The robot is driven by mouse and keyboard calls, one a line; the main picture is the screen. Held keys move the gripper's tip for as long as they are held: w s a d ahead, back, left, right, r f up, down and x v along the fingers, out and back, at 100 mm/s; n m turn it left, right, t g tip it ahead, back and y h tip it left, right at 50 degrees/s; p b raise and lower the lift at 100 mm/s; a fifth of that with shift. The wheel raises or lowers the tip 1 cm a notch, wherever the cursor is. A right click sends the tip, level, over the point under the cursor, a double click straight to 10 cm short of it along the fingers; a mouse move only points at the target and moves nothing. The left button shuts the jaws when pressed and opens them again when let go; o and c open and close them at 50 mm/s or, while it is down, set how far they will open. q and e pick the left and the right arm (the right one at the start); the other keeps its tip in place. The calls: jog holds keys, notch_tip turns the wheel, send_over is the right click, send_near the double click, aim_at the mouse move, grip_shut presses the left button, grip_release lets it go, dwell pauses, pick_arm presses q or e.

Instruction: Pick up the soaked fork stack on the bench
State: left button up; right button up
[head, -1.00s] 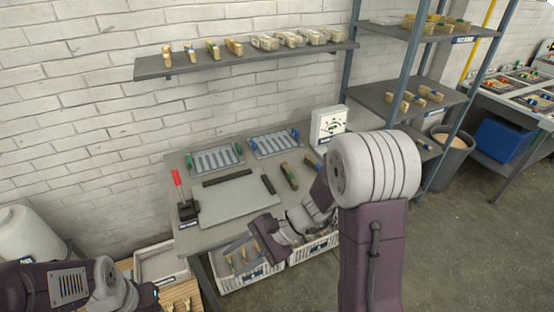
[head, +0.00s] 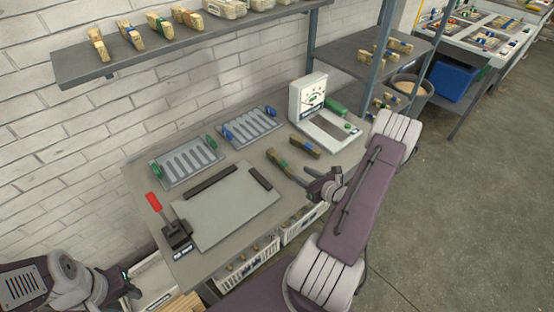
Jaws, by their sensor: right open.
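Two wooden stacks lie on the grey bench (head: 240,262) in the head view. One has a green band (head: 279,161); the other has a blue band (head: 305,146) and lies just behind it to the right. I cannot tell from their look which is soaked. My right gripper (head: 309,182) is open and empty, low over the bench's right part, just in front of the green-banded stack and apart from it. My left gripper (head: 133,283) is at the lower left, away from the stacks; its jaws are too small to read.
A grey plate (head: 225,207) with dark bars and a red-handled clamp (head: 163,215) lie left of the stacks. Two slotted moulds (head: 187,165) (head: 250,127) lie behind. A white dial scale (head: 308,98) stands at back right. Crates (head: 248,268) sit below the bench; a shelf (head: 130,66) hangs above.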

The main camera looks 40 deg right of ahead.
aim_at(287, 167)
jog(key=x, duration=0.4)
jog(key=shift+w+a+f, duration=0.1)
jog(key=shift+w+a, duration=0.1)
jog(key=shift+w, duration=0.1)
jog(key=shift+p+x, duration=0.5)
jog(key=shift+x, duration=2.2)
jog(key=shift+s+a, duration=0.1)
jog(key=shift+s, duration=0.1)
jog(key=c, duration=0.3)
grip_shut()
